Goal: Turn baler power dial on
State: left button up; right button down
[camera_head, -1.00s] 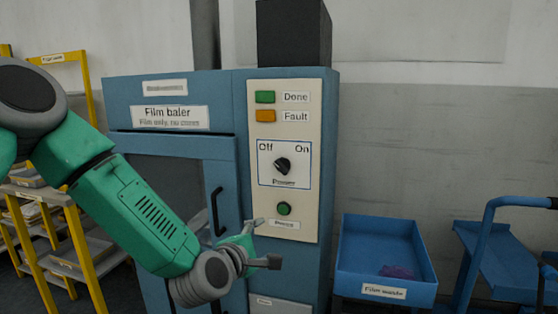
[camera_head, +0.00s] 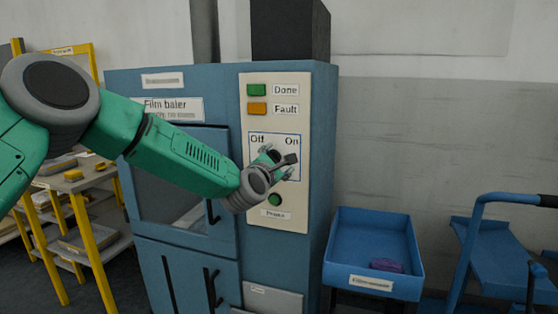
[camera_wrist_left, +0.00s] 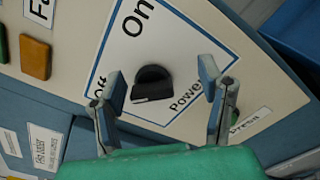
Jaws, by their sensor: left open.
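The blue film baler (camera_head: 285,275) has a cream control panel (camera_head: 270,86) with a power dial marked Off on the left and On on the right. In the head view my left gripper (camera_head: 279,160) is in front of the dial and hides it. In the left wrist view the black dial (camera_wrist_left: 152,84) shows ahead of the open left gripper (camera_wrist_left: 160,92), between its two fingertips. The gripper is apart from the dial as far as I can tell, with nothing held. The dial's exact setting is hard to read. My right gripper is not in view.
A green lamp (camera_head: 257,90) and an orange lamp (camera_head: 257,109) sit above the dial. A green press button (camera_head: 275,200) is below it. A blue bin (camera_head: 345,255) with purple film stands at right, beside a blue cart (camera_head: 490,250). A yellow-legged shelf (camera_head: 90,215) is at left.

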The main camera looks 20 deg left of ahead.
aim_at(274, 155)
pick_arm(q)
jog(key=shift+w+a, duration=0.2)
jog(key=shift+w, duration=0.3)
jog(key=a, duration=0.3)
jog(key=shift+w+f, duration=0.25)
jog(key=shift+w, duration=0.1)
jog(key=shift+a, duration=0.2)
jog(key=shift+d, duration=0.1)
jog(key=shift+d+r, duration=0.1)
jog(key=shift+d, duration=0.8)
jog(key=c, duration=1.2)
jog(key=shift+o, duration=0.2)
jog(key=shift+d, duration=0.25)
jog(key=shift+a, duration=0.4)
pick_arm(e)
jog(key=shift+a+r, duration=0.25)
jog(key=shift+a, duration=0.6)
